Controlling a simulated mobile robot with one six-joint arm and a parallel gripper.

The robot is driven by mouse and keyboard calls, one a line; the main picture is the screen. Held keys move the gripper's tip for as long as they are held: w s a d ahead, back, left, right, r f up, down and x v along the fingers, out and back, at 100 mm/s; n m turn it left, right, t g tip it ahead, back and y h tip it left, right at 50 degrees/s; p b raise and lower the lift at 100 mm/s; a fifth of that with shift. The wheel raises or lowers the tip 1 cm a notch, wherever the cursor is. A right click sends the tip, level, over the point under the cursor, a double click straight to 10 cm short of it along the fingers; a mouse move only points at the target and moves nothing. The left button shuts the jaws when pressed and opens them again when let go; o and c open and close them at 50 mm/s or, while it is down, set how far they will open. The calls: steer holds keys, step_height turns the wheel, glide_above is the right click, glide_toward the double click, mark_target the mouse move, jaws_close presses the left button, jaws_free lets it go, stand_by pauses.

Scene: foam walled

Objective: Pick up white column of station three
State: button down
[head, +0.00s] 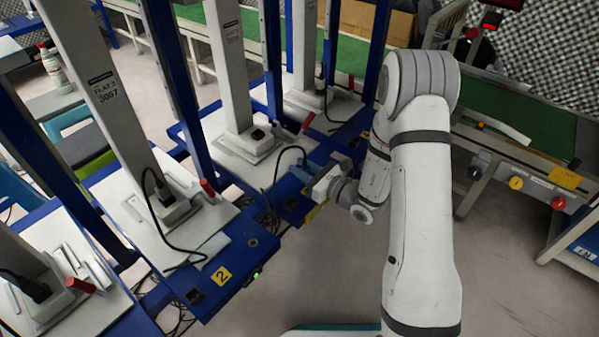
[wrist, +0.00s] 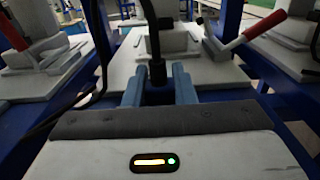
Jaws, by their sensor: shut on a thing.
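A white column (head: 229,70) rises from a white base (head: 249,144) on the blue-framed station behind the one marked 2. The picture shows no number on this station. My gripper (head: 304,171) is low at that station's front edge, well in front of the column and apart from it. In the wrist view my blue fingers (wrist: 158,84) are shut on a black cable plug (wrist: 157,72), whose cable (wrist: 148,22) runs upward. The exact contact is hard to see. Behind the fingers is a white base plate (wrist: 205,70).
Another column (head: 95,75) stands on the station with the yellow 2 label (head: 221,276). Blue posts (head: 186,85) stand between stations. A red-handled lever (wrist: 264,24) is at right in the wrist view. Open floor (head: 310,270) lies in front, and a green conveyor (head: 525,130) is at right.

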steer(key=shift+f, duration=0.2)
steer(key=c, duration=1.2)
jaws_free()
